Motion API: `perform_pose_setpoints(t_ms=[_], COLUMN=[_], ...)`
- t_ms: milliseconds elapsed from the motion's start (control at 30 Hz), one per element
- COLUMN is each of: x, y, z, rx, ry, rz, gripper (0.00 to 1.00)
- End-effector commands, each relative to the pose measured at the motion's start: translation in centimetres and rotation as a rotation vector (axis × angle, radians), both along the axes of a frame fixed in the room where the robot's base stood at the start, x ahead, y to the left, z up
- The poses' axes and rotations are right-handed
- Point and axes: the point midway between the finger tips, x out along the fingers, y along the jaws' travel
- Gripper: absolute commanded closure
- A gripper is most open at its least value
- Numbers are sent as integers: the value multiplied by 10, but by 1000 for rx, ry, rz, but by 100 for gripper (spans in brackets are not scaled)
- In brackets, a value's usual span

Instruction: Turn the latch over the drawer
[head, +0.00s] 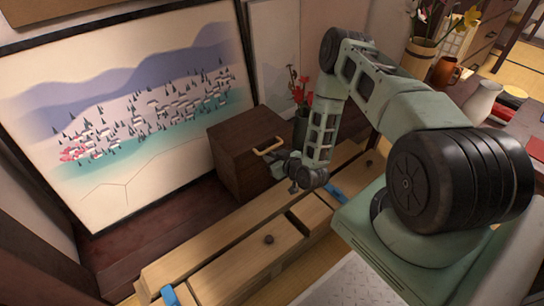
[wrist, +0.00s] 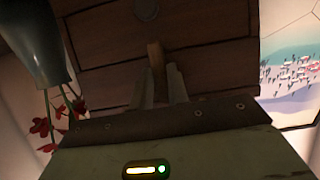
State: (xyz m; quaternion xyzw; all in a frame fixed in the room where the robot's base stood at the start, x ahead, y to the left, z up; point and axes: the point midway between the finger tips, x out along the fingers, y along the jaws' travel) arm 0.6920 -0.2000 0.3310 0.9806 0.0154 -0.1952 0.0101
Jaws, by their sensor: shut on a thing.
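The dark wooden drawer box (head: 240,150) stands on the dark floorboards in front of the painted panel. A light wooden latch (head: 268,146) shows as a short bar at its upper front edge. In the wrist view the view is upside down, and the latch (wrist: 155,56) sits between the two fingers of my gripper (wrist: 160,82), which is shut on it. A round dark knob (wrist: 147,9) is on the drawer front (wrist: 195,24). In the head view my gripper (head: 281,164) is close at the box front; its fingertips are small there.
A vase with red flowers (head: 301,124) stands right beside the box; the vase also shows in the wrist view (wrist: 32,42). A light wooden bench (head: 215,262) with dark knobs runs in front. The painted panel (head: 130,110) stands behind. A low table with a pitcher (head: 483,102) is at right.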

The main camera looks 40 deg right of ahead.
Motion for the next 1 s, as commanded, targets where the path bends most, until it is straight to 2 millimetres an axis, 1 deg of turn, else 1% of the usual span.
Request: perform_pose_setpoints(t_ms=[333,367,400,433,667,767,867,967,1000], x=[1,1,1,1,0,-3,-12,-28,-37], y=[-1,-1,-1,-1,0,0,-1,-1,-1], z=[0,0,0,0,0,2,6,14,17], rx=[-5,-5,-5,-5,-2,-2,-1,-1,0], ry=[-2,-2,-2,-2,-1,0,2,3,4], rz=[-1,-1,-1,-1,0,0,-1,-1,0], gripper=[100,75,64,62,62,62,62,62,62])
